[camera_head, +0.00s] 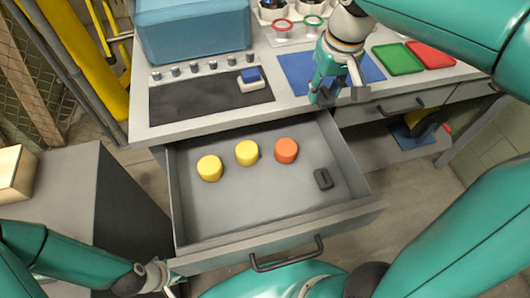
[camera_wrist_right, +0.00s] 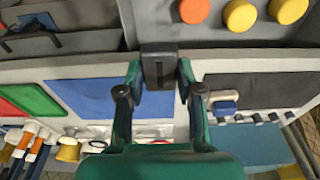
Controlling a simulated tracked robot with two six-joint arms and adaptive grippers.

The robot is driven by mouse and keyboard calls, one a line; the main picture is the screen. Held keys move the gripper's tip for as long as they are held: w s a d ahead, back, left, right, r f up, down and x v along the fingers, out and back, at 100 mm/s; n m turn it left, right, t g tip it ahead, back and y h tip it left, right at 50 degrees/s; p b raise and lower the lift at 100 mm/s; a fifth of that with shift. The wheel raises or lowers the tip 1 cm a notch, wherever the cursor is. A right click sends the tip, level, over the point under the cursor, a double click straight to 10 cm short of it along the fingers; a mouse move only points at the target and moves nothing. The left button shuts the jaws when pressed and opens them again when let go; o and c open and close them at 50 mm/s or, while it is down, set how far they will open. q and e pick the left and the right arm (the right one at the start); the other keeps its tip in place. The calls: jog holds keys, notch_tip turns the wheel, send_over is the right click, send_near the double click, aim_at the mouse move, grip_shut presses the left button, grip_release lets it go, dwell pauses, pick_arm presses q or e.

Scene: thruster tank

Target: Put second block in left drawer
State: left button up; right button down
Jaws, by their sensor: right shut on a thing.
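The left drawer (camera_head: 225,215) is pulled open below the worktop. One small dark block (camera_head: 323,179) lies inside it near the right side. My right gripper (camera_head: 341,95) is shut on a second dark grey block (camera_wrist_right: 158,68), seen clearly between its fingertips (camera_wrist_right: 158,80) in the right wrist view. In the head view this gripper is above the worktop's front edge, by the blue mat and just beyond the drawer's back right corner. The held block is mostly hidden there by the fingers. My left gripper (camera_head: 165,277) shows only in part at the lower left; its fingers are unclear.
Two yellow cylinders (camera_head: 209,168) (camera_head: 247,152) and an orange cylinder (camera_head: 286,150) stand in the drawer; its front half is clear. The right drawer (camera_head: 385,108) is shut. A blue mat (camera_head: 297,68), green tray (camera_head: 397,59) and red tray (camera_head: 430,54) lie on the worktop.

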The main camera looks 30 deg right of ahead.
aim_at(310, 152)
jog(key=shift+f, duration=0.4)
notch_tip(310, 152, down, 19)
jog(key=b, duration=0.4)
jog(key=shift+s+d+f, duration=0.15)
jog(key=shift+f, duration=0.05)
jog(key=c, duration=1.1)
grip_release()
jog(key=shift+f, duration=0.1)
jog(key=shift+c, duration=0.2)
jog(key=shift+o, duration=0.5)
